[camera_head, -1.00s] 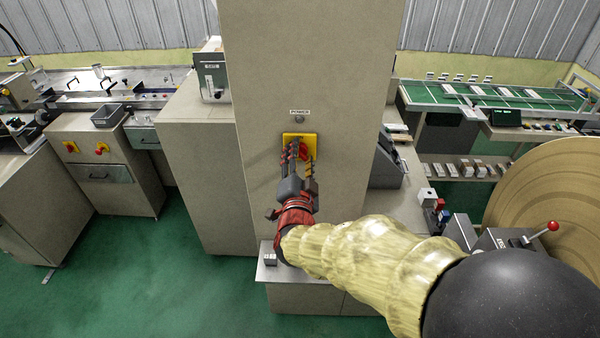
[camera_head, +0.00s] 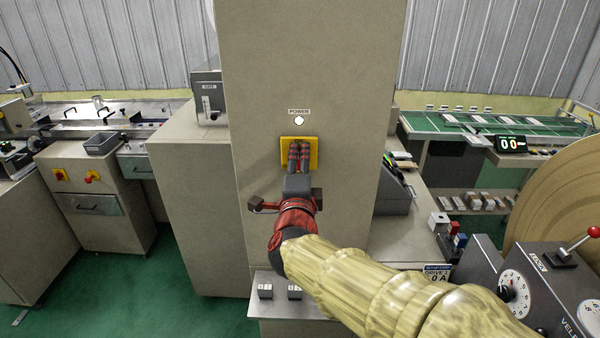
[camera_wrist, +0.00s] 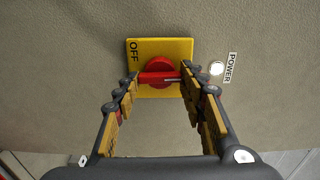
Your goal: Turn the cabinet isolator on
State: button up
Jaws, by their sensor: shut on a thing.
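The cabinet isolator is a red rotary knob (camera_wrist: 155,68) on a yellow square plate (camera_wrist: 178,44), on the beige cabinet front. The plate also shows in the head view (camera_head: 284,141), where my fingers hide the knob. The word OFF is at the plate's upper left in the wrist view. The knob's grip bar lies toward the POWER lamp, upright on the cabinet. My gripper (camera_head: 299,150) is shut on the knob, with one finger on each side in the wrist view (camera_wrist: 161,83). The POWER lamp (camera_head: 299,120) glows white, also in the wrist view (camera_wrist: 216,68).
A grey control box (camera_head: 550,290) with a red-tipped lever and a large brown roll (camera_head: 560,200) stand at the right. A lit counter display (camera_head: 511,144) is behind them. A small shelf with buttons (camera_head: 280,293) is below my wrist. Green floor is clear at left.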

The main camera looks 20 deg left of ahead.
dwell(0.4)
jog(key=o, duration=1.2)
jog(key=shift+c, duration=0.2)
jog(key=v, duration=1.2)
jog(key=shift+f, duration=0.1)
